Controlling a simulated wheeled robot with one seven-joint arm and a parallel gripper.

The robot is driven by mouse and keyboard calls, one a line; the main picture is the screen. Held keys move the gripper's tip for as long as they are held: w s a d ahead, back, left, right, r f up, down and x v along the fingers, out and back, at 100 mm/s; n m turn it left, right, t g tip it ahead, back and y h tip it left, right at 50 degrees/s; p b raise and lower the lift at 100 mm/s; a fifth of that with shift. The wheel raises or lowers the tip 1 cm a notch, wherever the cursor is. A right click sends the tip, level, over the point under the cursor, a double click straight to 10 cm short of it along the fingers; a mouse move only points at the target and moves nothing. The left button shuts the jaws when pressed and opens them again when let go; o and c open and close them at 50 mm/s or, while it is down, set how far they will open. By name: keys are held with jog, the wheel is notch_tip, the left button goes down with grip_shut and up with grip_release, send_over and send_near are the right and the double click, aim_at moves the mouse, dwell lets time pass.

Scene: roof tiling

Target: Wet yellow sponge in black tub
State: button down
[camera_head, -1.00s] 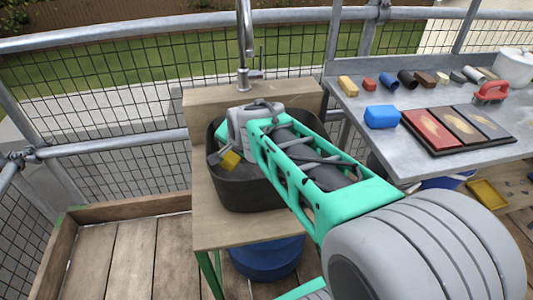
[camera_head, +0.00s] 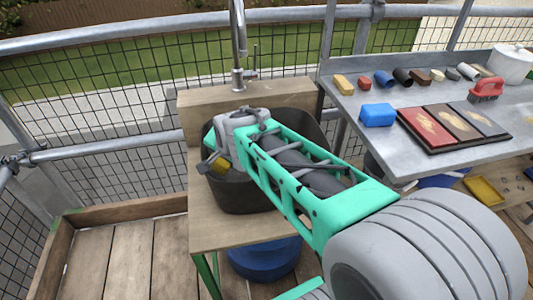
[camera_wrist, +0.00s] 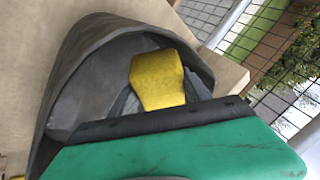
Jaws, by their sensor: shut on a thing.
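The black tub (camera_head: 250,200) stands on a wooden stand under a tap. It also shows in the wrist view (camera_wrist: 85,75), where its inner wall is grey. The yellow sponge (camera_wrist: 158,80) is between the fingers of my gripper (camera_wrist: 165,92), which is shut on it. My gripper (camera_head: 215,165) reaches down there, with my arm crossing over the tub. Most of the tub's inside is hidden by my arm, so I cannot tell the water level.
A metal tap (camera_head: 239,50) rises behind the tub. A grey table (camera_head: 350,100) at right bears a blue block (camera_head: 378,115), a board with three coloured panels (camera_head: 455,127), a red brush (camera_head: 487,89) and several small pieces. A blue bucket (camera_head: 265,258) stands below.

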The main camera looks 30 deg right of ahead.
jog(key=r+p, duration=0.1)
jog(key=r, duration=0.1)
jog(key=a+r+p, duration=0.1)
jog(key=r, duration=0.1)
jog(key=r+p, duration=0.1)
jog(key=r, duration=0.1)
jog(key=shift+w+a, duration=0.1)
jog(key=shift+a, duration=0.2)
jog(key=shift+d+r+p, duration=0.25)
jog(key=shift+r+p, duration=0.65)
jog(key=shift+r, duration=0.6)
jog(key=shift+p, duration=0.3)
dwell(0.3)
jog(key=shift+r+p, duration=1.15)
jog(key=shift+r, duration=0.8)
